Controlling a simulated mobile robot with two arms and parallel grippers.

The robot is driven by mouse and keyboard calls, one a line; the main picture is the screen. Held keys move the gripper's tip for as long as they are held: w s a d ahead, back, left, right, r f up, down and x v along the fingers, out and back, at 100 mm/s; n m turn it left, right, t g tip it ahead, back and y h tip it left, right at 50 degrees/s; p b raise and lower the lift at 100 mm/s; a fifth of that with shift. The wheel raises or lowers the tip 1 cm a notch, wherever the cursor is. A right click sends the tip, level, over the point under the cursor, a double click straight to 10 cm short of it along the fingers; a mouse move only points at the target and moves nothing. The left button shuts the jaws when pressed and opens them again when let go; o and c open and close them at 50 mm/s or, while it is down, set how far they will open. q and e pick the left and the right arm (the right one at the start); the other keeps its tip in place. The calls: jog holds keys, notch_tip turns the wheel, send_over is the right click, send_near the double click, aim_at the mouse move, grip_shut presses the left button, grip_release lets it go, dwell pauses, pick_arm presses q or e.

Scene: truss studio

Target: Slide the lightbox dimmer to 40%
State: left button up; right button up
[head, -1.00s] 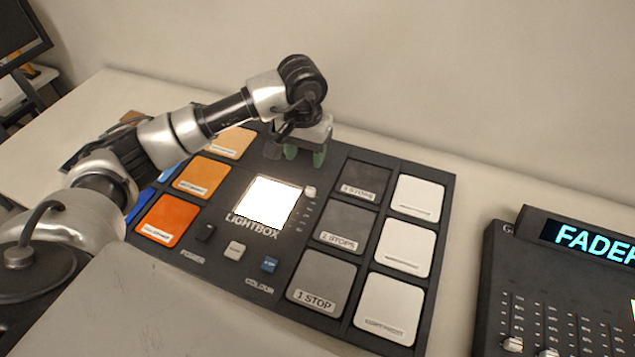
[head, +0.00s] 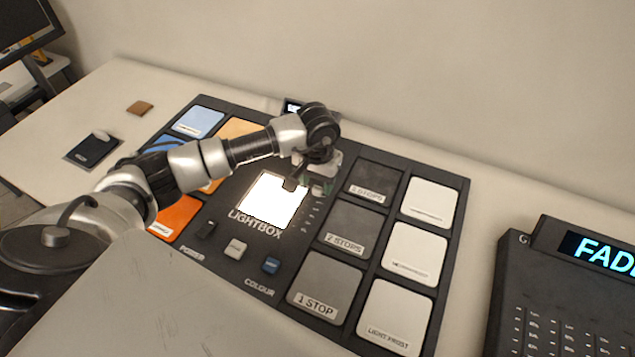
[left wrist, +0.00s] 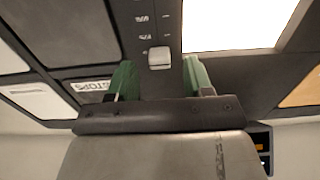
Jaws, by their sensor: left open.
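The lightbox (head: 262,208) is a bright white lit square in a dark panel. Its dimmer is a small white slider cap (head: 318,189) to the right of the lit square, mostly covered by my gripper in the head view. In the left wrist view the cap (left wrist: 159,58) shows clearly on its dark strip with small scale marks. My left gripper (head: 318,186) is over the slider's far end. Its two green fingertips (left wrist: 160,75) are open, one on each side of the cap, with gaps between. My right gripper is not in view.
Grey and white filter tiles (head: 345,226) fill the panel's right side; orange and blue ones lie left. A power switch (head: 205,229), a white button (head: 235,247) and a blue button (head: 271,265) sit nearer me. A fader console (head: 560,290) stands at the right.

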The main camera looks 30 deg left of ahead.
pick_arm(q)
jog(key=shift+f, duration=1.2)
grip_shut()
